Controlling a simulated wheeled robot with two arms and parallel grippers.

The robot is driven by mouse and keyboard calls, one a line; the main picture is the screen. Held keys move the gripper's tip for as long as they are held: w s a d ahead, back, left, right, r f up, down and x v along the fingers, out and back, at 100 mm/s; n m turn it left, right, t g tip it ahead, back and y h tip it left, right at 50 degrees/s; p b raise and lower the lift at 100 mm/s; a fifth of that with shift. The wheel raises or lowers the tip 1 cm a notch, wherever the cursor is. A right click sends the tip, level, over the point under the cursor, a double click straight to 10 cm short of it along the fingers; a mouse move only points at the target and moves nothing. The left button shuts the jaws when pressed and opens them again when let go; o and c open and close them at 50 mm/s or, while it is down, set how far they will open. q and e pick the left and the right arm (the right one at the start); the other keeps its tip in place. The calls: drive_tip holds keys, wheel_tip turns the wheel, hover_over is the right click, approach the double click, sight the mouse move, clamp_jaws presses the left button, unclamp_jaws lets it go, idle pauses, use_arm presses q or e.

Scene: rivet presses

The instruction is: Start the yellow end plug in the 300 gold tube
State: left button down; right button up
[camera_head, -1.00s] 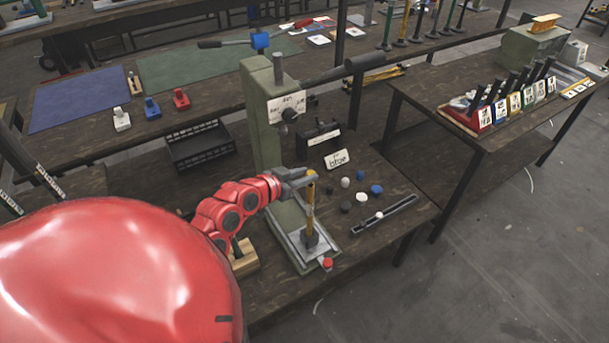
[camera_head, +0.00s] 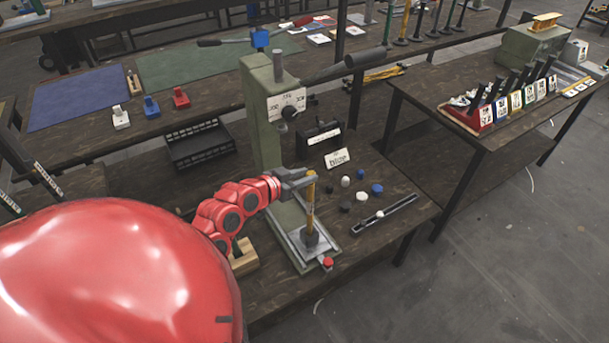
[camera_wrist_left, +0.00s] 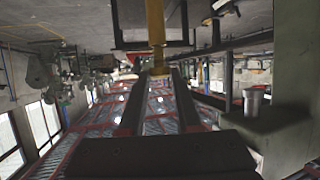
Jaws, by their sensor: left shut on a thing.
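The gold tube (camera_head: 310,212) stands upright on the base plate of the green press, its lower end in a grey holder (camera_head: 310,236). Its printing is too small to read. My left gripper (camera_head: 311,179) is at the tube's top end, shut on a small yellow piece, which looks like the yellow end plug (camera_head: 312,172). In the left wrist view the small piece (camera_wrist_left: 159,71) sits between the fingertips, in line with the gold tube (camera_wrist_left: 156,25). The fingers hide the joint, so I cannot tell how far the plug is in. My right gripper is not in view.
The green press (camera_head: 259,120) with its long lever stands just behind the tube. Several white, dark and blue plugs (camera_head: 361,197) and a slotted rail (camera_head: 384,215) lie to the right. A "blue" card (camera_head: 337,158) stands behind them. A red knob (camera_head: 328,262) is at the plate's front.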

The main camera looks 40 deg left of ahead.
use_arm(q)
drive_tip(key=shift+f+b, duration=0.6)
drive_tip(key=shift+f, duration=0.2)
drive_tip(key=c, duration=0.5)
unclamp_jaws()
drive_tip(key=p+v, duration=0.4)
drive_tip(key=v, duration=1.3)
drive_tip(key=shift+s+r, duration=0.15)
drive_tip(key=shift+s, duration=0.05)
